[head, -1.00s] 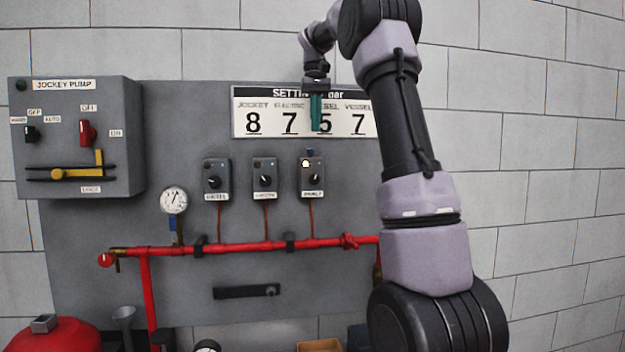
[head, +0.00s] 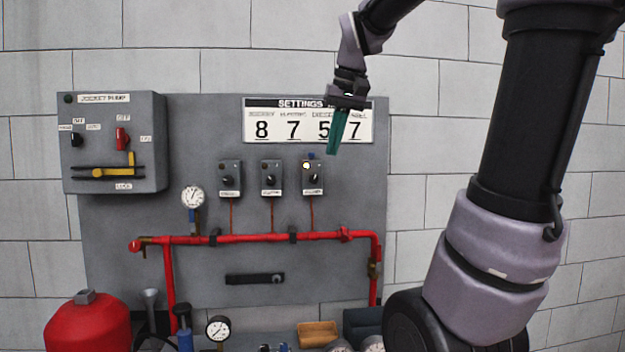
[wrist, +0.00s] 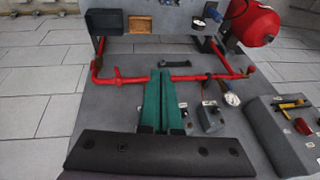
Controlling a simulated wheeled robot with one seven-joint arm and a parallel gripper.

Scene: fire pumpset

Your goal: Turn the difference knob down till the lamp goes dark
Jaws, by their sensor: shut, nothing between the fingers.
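Three small grey switch boxes with dark round knobs hang in a row on the grey panel: left box (head: 230,178), middle box (head: 271,177) and right box (head: 312,177). A lamp (head: 306,166) glows on the right box; the other two look dark. Their labels are too small to read, so I cannot tell which knob is the difference knob. My gripper (head: 333,151) has green fingers, shut and empty, above and right of the right box, in front of the settings board. In the wrist view, my fingers (wrist: 161,74) hide part of the panel; one box (wrist: 210,118) shows beside them.
The settings board (head: 308,121) reads 8, 7, 5, 7. A jockey pump box (head: 115,143) with a yellow lever is at left. A red pipe (head: 255,239) runs below the switches. A red tank (head: 88,322) stands at lower left.

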